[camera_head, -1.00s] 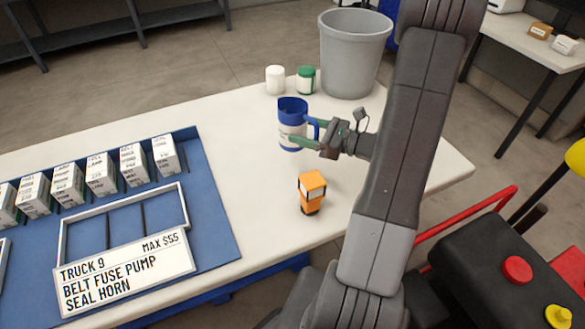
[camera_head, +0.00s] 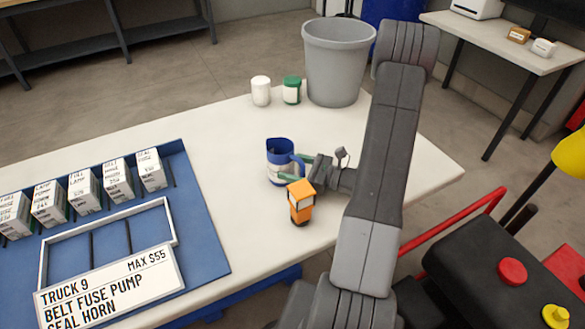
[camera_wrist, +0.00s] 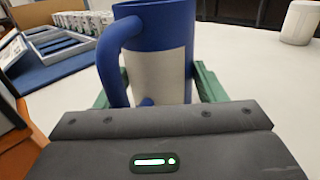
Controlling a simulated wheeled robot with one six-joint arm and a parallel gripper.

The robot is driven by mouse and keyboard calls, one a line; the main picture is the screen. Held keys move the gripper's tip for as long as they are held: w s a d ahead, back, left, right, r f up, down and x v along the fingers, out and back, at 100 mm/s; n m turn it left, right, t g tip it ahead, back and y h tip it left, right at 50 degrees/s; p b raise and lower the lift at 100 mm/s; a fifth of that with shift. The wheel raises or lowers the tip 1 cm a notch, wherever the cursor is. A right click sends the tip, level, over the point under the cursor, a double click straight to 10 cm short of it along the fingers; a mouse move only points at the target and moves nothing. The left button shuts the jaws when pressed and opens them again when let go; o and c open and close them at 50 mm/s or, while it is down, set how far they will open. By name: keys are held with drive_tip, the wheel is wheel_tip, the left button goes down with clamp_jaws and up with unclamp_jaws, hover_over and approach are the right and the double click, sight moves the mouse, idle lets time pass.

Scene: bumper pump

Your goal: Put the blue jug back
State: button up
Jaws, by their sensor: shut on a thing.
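The blue jug (camera_head: 276,164), with a white band and a blue handle, stands upright over the white table. My gripper (camera_head: 298,172) is shut on it from the right, with the handle on the gripper's side. In the wrist view the jug (camera_wrist: 171,65) fills the middle, with green fingers (camera_wrist: 160,88) on both sides of it. I cannot tell if its base touches the table. An orange and black thing (camera_head: 300,200) stands just in front of my gripper and hides part of it.
A white jar (camera_head: 261,91), a green-lidded jar (camera_head: 291,90) and a grey bin (camera_head: 335,65) are at the back. A blue tray (camera_head: 205,225) at left holds several labelled boxes and a framed sign (camera_head: 112,283). The table (camera_head: 215,135) between tray and jug is clear.

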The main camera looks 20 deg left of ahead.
drive_tip(key=shift+f, duration=0.15)
drive_tip(key=shift+f, duration=0.15)
drive_tip(key=o, duration=1.2)
drive_tip(key=shift+c, duration=0.2)
drive_tip(key=shift+r, duration=0.3)
drive_tip(key=d, duration=1.2)
drive_tip(key=shift+w+f+b, duration=0.1)
drive_tip(key=shift+w+b, duration=0.2)
drive_tip(key=shift+b, duration=0.1)
